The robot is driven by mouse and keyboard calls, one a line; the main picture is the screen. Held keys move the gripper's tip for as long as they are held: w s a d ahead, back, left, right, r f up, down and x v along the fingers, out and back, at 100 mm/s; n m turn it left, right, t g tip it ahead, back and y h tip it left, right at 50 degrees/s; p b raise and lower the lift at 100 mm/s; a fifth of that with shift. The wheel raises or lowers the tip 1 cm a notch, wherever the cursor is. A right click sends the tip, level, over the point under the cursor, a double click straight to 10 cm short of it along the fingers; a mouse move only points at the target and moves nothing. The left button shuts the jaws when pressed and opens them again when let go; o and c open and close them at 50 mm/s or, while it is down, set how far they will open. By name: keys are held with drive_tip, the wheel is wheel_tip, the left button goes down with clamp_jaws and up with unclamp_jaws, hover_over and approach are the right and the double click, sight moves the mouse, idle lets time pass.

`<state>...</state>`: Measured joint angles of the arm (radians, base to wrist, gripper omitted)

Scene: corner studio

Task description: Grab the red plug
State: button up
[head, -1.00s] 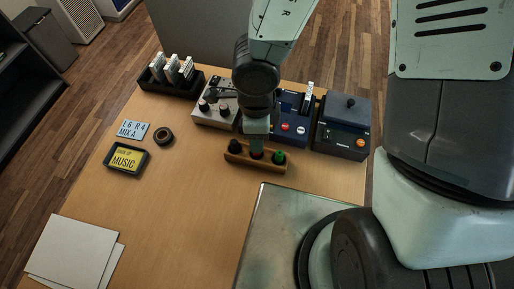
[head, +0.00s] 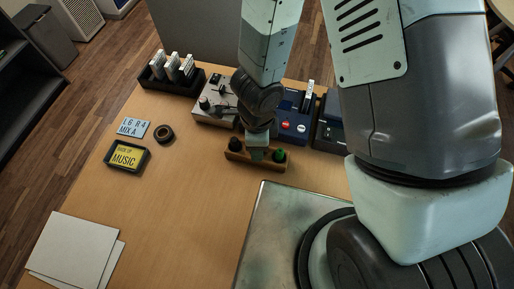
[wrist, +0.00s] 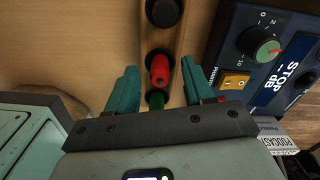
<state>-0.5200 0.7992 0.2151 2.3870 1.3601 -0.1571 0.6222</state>
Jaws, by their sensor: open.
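The red plug (wrist: 159,68) stands in the middle of a wooden rack in the wrist view, between a black plug (wrist: 163,12) and a green plug (wrist: 156,99). My gripper (wrist: 160,80) is open, with one teal finger on each side of the red plug's line and nothing held. In the head view my gripper (head: 257,152) is over the middle of the wooden rack (head: 238,156) and hides the red plug. The black plug (head: 236,143) and green plug (head: 279,155) show on either side of it.
A blue device (head: 289,127) and a grey device (head: 211,112) stand just behind the rack. A tape roll (head: 164,134), a yellow music sign (head: 126,157) and white sheets (head: 72,250) lie to the left.

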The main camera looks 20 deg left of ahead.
drive_tip(key=shift+c, duration=0.3)
clamp_jaws()
drive_tip(key=shift+r, duration=0.2)
